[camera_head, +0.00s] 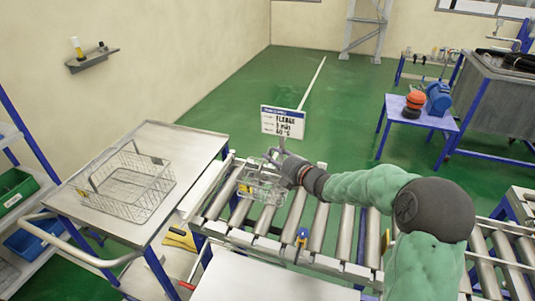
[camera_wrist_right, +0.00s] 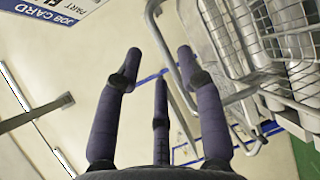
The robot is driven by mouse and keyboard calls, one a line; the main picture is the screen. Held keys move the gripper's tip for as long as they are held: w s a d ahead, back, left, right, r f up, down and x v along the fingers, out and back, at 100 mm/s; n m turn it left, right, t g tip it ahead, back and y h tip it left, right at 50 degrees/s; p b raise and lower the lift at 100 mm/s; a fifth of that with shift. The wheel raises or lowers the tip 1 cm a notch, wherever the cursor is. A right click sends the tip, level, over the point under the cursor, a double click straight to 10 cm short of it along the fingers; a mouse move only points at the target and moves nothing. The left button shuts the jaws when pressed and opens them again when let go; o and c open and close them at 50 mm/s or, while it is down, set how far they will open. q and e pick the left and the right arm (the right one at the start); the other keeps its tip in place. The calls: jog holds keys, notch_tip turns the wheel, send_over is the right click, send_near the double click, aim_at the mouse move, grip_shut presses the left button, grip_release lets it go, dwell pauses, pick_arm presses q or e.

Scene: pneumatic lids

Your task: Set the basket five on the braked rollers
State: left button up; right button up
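A small wire basket (camera_head: 262,190) sits on the roller conveyor (camera_head: 318,232), with a yellow patch on it. My right gripper (camera_head: 277,160) is at the basket's upper right side. In the right wrist view, the gripper's fingers (camera_wrist_right: 158,75) are spread apart, and a grey wire handle passes close to them. The basket's wire side (camera_wrist_right: 270,45) fills the right of that view, with smooth grey parts behind it. I cannot tell whether the fingers touch the handle. A larger wire basket (camera_head: 125,190) stands on the steel cart at left. I cannot read which basket is five. My left gripper is out of view.
The steel-topped cart (camera_head: 185,150) stands left of the rollers. An upright job card (camera_head: 283,122) stands just behind the basket. The rollers right of the basket are bare up to my arm.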

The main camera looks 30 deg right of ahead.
jog(key=v, duration=0.8)
jog(key=shift+p, duration=0.3)
jog(key=shift+w, duration=0.1)
dwell(0.8)
